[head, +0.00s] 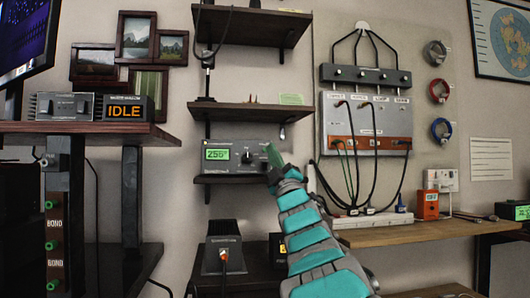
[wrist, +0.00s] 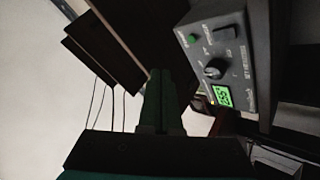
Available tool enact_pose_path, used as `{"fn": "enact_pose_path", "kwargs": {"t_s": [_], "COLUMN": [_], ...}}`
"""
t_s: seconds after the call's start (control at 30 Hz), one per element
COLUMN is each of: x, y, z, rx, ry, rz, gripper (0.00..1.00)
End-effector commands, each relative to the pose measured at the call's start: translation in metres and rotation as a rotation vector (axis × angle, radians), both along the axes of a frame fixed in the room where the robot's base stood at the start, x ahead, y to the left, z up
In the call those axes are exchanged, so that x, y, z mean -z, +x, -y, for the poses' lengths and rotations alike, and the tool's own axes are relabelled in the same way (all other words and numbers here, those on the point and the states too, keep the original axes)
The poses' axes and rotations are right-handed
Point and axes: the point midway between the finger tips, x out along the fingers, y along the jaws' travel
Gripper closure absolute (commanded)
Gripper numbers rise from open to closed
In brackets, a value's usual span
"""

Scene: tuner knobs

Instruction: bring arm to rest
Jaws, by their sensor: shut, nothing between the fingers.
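My arm, with teal and grey segments, reaches up from the bottom middle in the head view. My gripper (head: 272,155) ends just in front of the right side of a grey tuner box on the shelf. In the wrist view my gripper (wrist: 162,82) shows as dark green fingers held together, with nothing between them. The tuner box (head: 216,143) has a lit green display (head: 218,155), which seems to read 255, and a dark knob (head: 247,159). In the wrist view the tuner (wrist: 235,65) appears turned on its side, with its knob (wrist: 213,70) apart from the fingers.
Dark shelves (head: 250,109) run above and below the tuner. A wired panel (head: 367,116) hangs to the right, above a wooden bench (head: 430,232). A desk (head: 85,134) with an IDLE display (head: 124,112) stands left. A black box (head: 222,255) sits below.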

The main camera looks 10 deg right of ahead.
Motion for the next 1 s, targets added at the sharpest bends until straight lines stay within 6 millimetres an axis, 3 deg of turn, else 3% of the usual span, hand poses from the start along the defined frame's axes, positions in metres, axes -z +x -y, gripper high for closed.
{"fn": "enact_pose_path", "kwargs": {"t_s": [0.47, 0.63, 0.73, 0.83, 1.0], "x": [0.001, 0.021, 0.054, 0.104, 0.203], "y": [0.000, 0.006, 0.003, -0.009, -0.060], "z": [0.002, 0.027, 0.054, 0.079, 0.099], "rx": [0.004, 0.055, 0.110, 0.167, 0.252], "ry": [0.006, 0.097, 0.210, 0.340, 0.561], "rz": [-0.011, -0.169, -0.352, -0.559, -0.911], "gripper": [1.00, 1.00, 1.00, 1.00, 1.00]}}
